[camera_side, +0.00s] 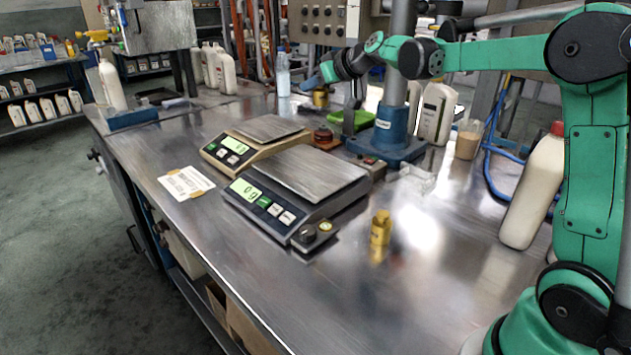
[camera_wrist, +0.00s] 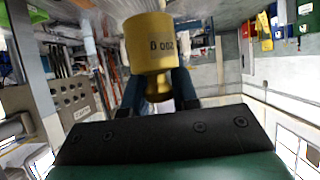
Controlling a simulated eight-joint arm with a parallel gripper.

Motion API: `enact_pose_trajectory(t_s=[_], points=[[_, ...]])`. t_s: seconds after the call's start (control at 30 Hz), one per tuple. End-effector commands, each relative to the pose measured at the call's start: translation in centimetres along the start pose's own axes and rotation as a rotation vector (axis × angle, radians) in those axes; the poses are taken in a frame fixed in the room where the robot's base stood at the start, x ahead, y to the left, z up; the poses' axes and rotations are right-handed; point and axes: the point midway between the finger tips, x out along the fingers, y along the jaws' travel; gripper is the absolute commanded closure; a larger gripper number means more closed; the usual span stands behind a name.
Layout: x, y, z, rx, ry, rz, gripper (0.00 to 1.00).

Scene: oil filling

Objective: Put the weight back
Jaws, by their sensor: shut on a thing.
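A brass weight (camera_wrist: 150,45) with dark markings fills the top middle of the wrist view. The fingers of my gripper (camera_wrist: 158,88) are shut around its narrower neck. In the side view my gripper (camera_side: 327,72) is raised over the far part of the bench, and a small gold-coloured patch (camera_side: 320,98) shows just below it. A second brass weight (camera_side: 381,228) stands upright on the bench, right of the dark front scale (camera_side: 313,178). That scale's pan is empty and its display reads 0 g. The beige rear scale (camera_side: 262,130) also has an empty pan.
A blue-based post (camera_side: 388,140) stands behind the scales. A green tray (camera_side: 335,117) and a reddish-brown object (camera_side: 324,138) lie near it. White bottles (camera_side: 437,112) stand behind, and a red-capped bottle (camera_side: 533,190) stands at right. A paper label (camera_side: 186,184) lies at left.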

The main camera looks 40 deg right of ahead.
Motion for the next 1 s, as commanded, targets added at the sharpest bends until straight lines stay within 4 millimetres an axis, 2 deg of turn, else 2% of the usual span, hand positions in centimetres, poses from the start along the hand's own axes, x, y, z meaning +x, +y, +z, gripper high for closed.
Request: enact_pose_trajectory(t_s=[0.1, 0.2, 0.27, 0.33, 0.43, 0.5, 0.6, 0.87, 1.0], points=[[-0.9, 0.0, -1.6, 0.000, 0.000, 0.000, 1.00], [-1.3, -0.1, -2.4, 0.000, 0.000, -0.001, 1.00], [-1.4, -0.6, -2.4, -0.003, 0.000, -0.005, 1.00], [-1.2, -1.9, -2.0, -0.009, 0.000, -0.018, 1.00], [-0.9, -5.1, -0.4, -0.022, 0.000, -0.036, 1.00], [-0.8, -8.1, 1.6, -0.024, 0.001, -0.038, 1.00], [-1.1, -11.2, 4.1, -0.010, 0.002, -0.005, 1.00], [-2.6, -14.9, 8.0, 0.064, 0.002, 0.133, 1.00], [-3.9, -16.5, 9.8, 0.130, 0.001, 0.255, 1.00]])
